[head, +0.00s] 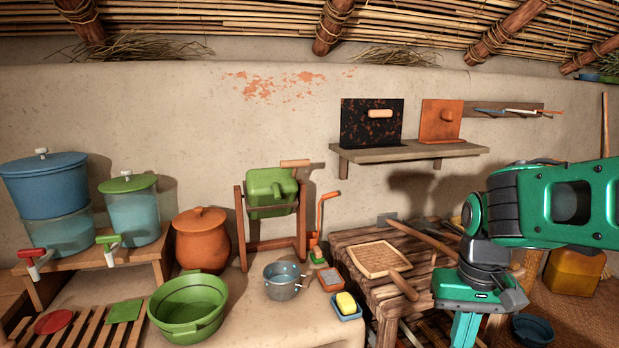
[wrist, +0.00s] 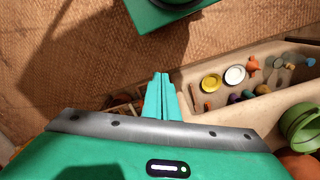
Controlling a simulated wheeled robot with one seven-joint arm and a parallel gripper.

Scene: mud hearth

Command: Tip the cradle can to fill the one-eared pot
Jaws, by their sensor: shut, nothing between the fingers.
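The cradle can (head: 270,190) is green and sits upright in a reddish-brown wooden frame (head: 241,228) on the clay ledge. A wooden handle sticks out at its top right. A small blue-grey pot (head: 284,283), which looks like the one-eared pot, stands on the ledge in front of the frame, below the can. I cannot make out its contents. My gripper (head: 464,330) is at the lower right of the head view, pointing down, well apart from the can and pot. In the wrist view my gripper (wrist: 160,78) has its teal fingers together and empty.
A green basin (head: 188,310), an orange lidded jar (head: 202,240) and a blue soap dish (head: 346,309) share the ledge. Two tap dispensers stand at left. A wooden table (head: 360,240) with a paddle lies between my arm and the frame. The wrist view shows woven floor (wrist: 60,60).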

